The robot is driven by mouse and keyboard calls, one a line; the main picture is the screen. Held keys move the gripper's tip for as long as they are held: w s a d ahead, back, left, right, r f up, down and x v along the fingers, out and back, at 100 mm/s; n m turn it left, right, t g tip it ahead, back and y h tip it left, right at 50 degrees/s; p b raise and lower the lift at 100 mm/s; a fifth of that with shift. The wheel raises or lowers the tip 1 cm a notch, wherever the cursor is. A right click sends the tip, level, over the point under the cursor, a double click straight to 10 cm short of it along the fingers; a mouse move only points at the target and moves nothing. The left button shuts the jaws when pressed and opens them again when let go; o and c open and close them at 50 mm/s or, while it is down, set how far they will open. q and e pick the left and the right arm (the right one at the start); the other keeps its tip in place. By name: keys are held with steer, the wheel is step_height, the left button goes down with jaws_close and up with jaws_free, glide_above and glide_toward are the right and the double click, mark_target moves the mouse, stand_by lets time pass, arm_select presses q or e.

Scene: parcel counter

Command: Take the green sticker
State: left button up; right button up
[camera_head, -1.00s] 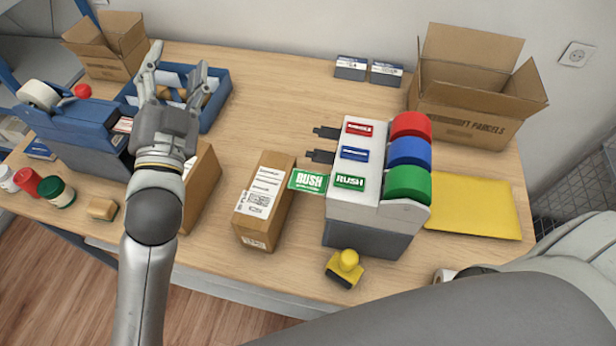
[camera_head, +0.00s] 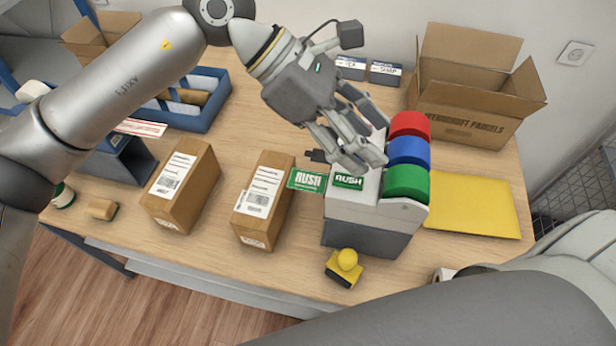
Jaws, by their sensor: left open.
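The green sticker (camera_head: 306,181), printed RUSH in white, sticks out from the left side of the sticker dispenser (camera_head: 368,240). A second green RUSH label (camera_head: 348,181) lies on the dispenser's top. The dispenser carries a red, a blue and a green roll (camera_head: 407,184). My left gripper (camera_head: 364,165) is open and empty over the dispenser's top, just above and to the right of the sticker. It hides the red and blue labels seen there before. My right gripper is not in view; a large grey part of my body fills the lower right.
Two labelled brown parcels (camera_head: 181,187) (camera_head: 263,201) stand left of the dispenser. A yellow envelope (camera_head: 472,205) and an open carton (camera_head: 470,115) are at right. A blue tray (camera_head: 208,112) stands behind the parcels.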

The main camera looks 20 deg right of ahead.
arm_select(q)
steer(key=w+a+f+t+y, duration=0.2)
steer(key=w+a+t+y, duration=0.25)
steer(key=w+a, duration=0.35)
steer(key=b, duration=0.3)
glide_above(301, 179)
steer(key=a, duration=0.1)
steer(key=shift+m+g+y, duration=0.25)
steer(key=shift+m+y, duration=0.05)
steer(key=shift+y, duration=0.15)
steer(key=f, duration=0.8)
steer(key=shift+w+f, duration=0.25)
steer(key=shift+w, duration=0.1)
steer(key=b+x, duration=0.2)
steer(key=b, duration=0.1)
steer(key=shift+f, duration=0.45)
steer(key=shift+d+f+b, duration=0.15)
steer(key=shift+f+b, duration=0.3)
steer(key=shift+b, duration=0.3)
steer(key=shift+r, duration=0.1)
steer(key=c, duration=0.5)
